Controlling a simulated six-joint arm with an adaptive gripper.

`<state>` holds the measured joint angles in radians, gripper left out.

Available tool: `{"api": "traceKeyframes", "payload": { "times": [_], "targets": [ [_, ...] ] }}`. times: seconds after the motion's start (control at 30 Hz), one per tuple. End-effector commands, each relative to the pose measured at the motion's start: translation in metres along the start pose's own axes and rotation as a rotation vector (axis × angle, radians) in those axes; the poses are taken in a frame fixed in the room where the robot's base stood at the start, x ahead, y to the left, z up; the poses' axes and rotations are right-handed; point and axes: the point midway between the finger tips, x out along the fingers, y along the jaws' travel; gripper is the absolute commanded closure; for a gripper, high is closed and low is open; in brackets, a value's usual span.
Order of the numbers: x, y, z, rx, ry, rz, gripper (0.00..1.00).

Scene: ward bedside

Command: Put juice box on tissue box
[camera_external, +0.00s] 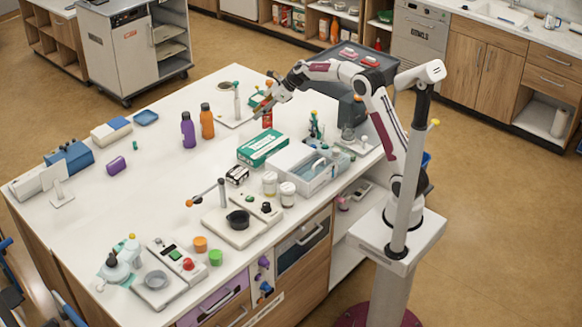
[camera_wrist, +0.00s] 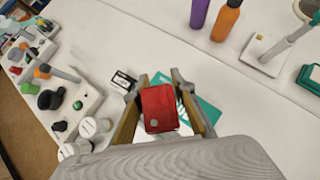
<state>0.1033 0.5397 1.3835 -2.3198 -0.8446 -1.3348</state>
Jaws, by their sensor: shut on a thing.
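The juice box is the small red carton (camera_wrist: 161,108) between my gripper's fingers in the wrist view. My gripper (camera_wrist: 162,100) is shut on it, one finger on each side. In the external view the juice box (camera_external: 267,118) shows as a small red shape below my gripper (camera_external: 264,110), held up above the table. A green-and-white box (camera_external: 263,148), which looks like the tissue box, lies on the table, lower in the picture than my gripper. In the wrist view this box (camera_wrist: 207,110) is partly hidden behind the juice box and the right finger.
A clear-walled tray (camera_external: 302,168) and white-lidded jars (camera_external: 287,194) stand close to the green-and-white box. Purple (camera_external: 188,130) and orange (camera_external: 207,121) bottles stand to its left. A stand with an upright post (camera_external: 237,103) is near my gripper. The table's left middle is fairly clear.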

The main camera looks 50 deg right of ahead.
Motion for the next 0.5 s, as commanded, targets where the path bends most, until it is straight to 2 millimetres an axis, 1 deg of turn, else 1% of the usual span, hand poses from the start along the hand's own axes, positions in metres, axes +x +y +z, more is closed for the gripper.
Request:
{"api": "traceKeyframes", "payload": {
  "times": [0.3,0.5],
  "targets": [
    [0.028,0.0,-0.029,0.003,0.002,0.002,1.0],
    [0.039,0.0,-0.039,0.001,0.0,0.001,1.0]
  ]
}}
